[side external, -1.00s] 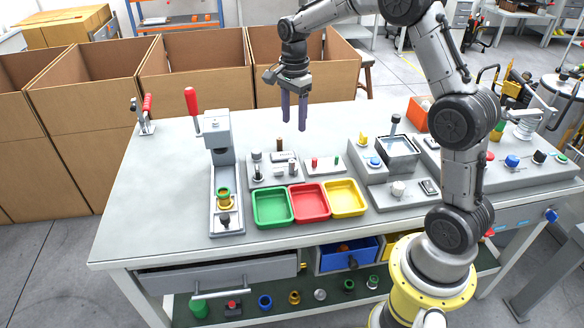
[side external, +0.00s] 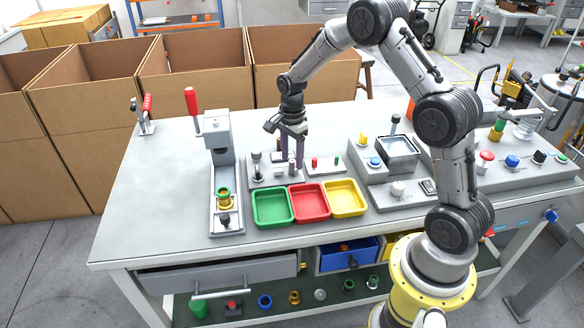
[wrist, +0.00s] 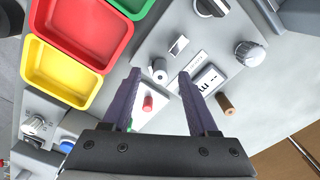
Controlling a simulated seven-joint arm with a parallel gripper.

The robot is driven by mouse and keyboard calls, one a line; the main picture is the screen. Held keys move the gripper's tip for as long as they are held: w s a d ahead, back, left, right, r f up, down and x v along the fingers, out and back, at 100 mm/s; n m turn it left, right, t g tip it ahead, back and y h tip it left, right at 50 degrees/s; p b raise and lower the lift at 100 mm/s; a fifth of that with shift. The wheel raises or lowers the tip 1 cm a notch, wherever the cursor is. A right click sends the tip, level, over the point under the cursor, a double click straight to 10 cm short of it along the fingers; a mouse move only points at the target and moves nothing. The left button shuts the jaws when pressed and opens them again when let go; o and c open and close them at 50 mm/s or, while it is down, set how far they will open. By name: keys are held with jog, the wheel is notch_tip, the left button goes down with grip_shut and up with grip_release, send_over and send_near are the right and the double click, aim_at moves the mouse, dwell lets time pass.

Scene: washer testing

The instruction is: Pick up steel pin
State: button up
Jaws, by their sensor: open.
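The steel pin (wrist: 158,67) is a short pale grey cylinder standing on a grey fixture block (side external: 262,182) behind the coloured trays. My gripper (wrist: 160,74) is open and points down over the block. In the wrist view the pin shows between the two purple fingertips, with a gap on both sides. In the side view the fingers (side external: 292,168) reach down close to the block and largely hide the pin. I cannot tell how far the tips are above the block's surface.
A small red peg (wrist: 148,103) is close to the fingers. Green (side external: 272,222), red (side external: 310,215) and yellow (side external: 343,211) trays lie in front.

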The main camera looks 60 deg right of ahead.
jog(key=shift+f, duration=0.5)
grip_shut()
jog(key=shift+r, duration=0.15)
